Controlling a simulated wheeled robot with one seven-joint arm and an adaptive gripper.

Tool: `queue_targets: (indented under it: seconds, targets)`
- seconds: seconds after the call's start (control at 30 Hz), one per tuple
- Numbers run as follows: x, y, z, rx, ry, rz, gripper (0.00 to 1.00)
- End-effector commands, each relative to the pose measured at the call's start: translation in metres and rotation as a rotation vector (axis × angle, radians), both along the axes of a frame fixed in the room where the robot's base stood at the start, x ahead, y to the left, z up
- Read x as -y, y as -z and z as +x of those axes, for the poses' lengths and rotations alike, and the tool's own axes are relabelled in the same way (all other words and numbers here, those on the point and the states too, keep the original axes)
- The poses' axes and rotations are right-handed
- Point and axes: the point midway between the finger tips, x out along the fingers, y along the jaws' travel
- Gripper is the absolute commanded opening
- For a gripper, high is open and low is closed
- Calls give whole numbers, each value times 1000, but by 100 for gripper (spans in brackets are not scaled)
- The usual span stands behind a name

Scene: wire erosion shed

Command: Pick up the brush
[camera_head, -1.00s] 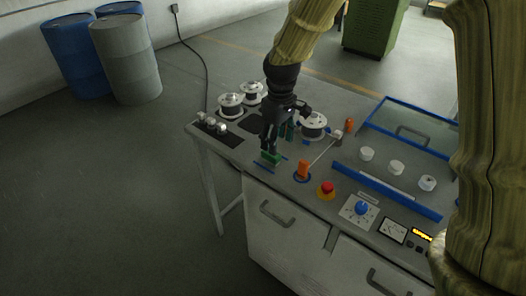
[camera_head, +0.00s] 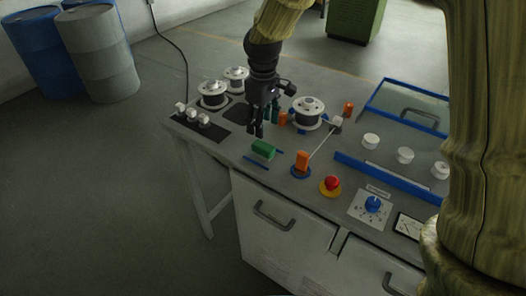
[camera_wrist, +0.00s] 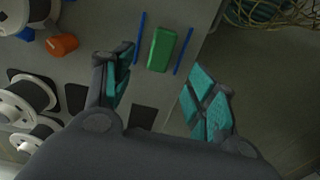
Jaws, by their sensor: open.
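The brush appears to be the small green block (camera_head: 263,149) lying on the grey machine top near its front left edge, between two thin blue strips. It also shows in the wrist view (camera_wrist: 161,48), at the top centre; no bristles can be made out. My gripper (camera_head: 262,131) is open and empty, above and just behind the green block. In the wrist view my gripper (camera_wrist: 161,70) has its teal-padded fingers spread wide, with the block ahead of the gap between them and not touched.
An orange knob (camera_head: 302,161) and a red button (camera_head: 332,184) stand right of the block. Wire spools (camera_head: 213,95) stand at the back left, and another spool (camera_head: 308,112) is right of my gripper. A blue-framed clear cover (camera_head: 410,110) lies farther right.

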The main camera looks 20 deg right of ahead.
Motion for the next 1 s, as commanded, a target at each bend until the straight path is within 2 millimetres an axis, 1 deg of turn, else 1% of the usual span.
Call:
queue_targets:
  seconds: [0.1,0.3,0.4,0.67,1.0]
  targets:
    - [-4,15,0,-4,-6,-1,57]
    - [-5,39,1,-3,-8,-1,57]
    - [-5,46,1,-2,-7,0,57]
    - [-2,57,0,-3,-5,-1,57]
    - [1,93,-1,-2,-3,0,57]
